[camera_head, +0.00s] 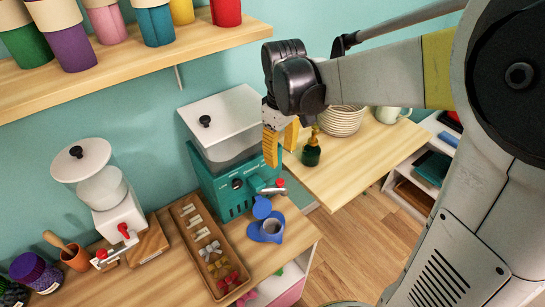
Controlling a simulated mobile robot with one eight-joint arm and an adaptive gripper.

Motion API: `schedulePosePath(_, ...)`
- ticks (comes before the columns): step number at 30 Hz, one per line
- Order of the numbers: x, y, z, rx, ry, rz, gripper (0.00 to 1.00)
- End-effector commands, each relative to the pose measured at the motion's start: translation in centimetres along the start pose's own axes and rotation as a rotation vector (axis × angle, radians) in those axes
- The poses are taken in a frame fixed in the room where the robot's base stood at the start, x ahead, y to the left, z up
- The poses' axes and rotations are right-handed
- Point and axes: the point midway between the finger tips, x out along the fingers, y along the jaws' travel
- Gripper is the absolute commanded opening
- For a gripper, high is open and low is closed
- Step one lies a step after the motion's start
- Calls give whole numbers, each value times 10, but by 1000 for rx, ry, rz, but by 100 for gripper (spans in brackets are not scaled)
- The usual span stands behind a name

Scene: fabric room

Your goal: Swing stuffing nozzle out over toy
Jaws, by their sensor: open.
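A teal machine (219,196) with a clear hopper and a pale lid stands on the wooden counter. A short teal arm with a red tip (279,182), which looks like the stuffing nozzle, sticks out at its lower right front. A blue item (268,231) with a round pale opening, probably the toy, lies on the counter in front of the nozzle. My gripper (281,146) has yellow fingers, spread apart and empty. It hangs above the nozzle in the picture, beside the hopper's right side. I cannot tell its exact depth from the machine.
A wooden tray (182,222) of small parts lies left of the blue item. A white machine (121,213) with red knobs stands farther left. A green pump bottle (311,152) stands on the right-hand table. A shelf (130,58) with coloured rolls hangs above.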

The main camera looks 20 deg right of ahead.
Motion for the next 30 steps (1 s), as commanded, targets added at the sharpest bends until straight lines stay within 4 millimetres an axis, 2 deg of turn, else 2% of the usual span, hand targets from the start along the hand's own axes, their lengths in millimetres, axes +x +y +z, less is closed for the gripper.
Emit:
schedulePosePath(5, 22, -1, 1, -17, -2, -5, 44)
schedulePosePath(12, 71, 0, 0, -15, -1, -4, 44)
schedulePosePath(18, 99, -1, 0, -14, -1, -3, 44)
schedulePosePath(22, 106, -1, 0, -14, -1, -3, 44)
schedulePosePath(30, 107, -1, 0, -14, -1, -3, 44)
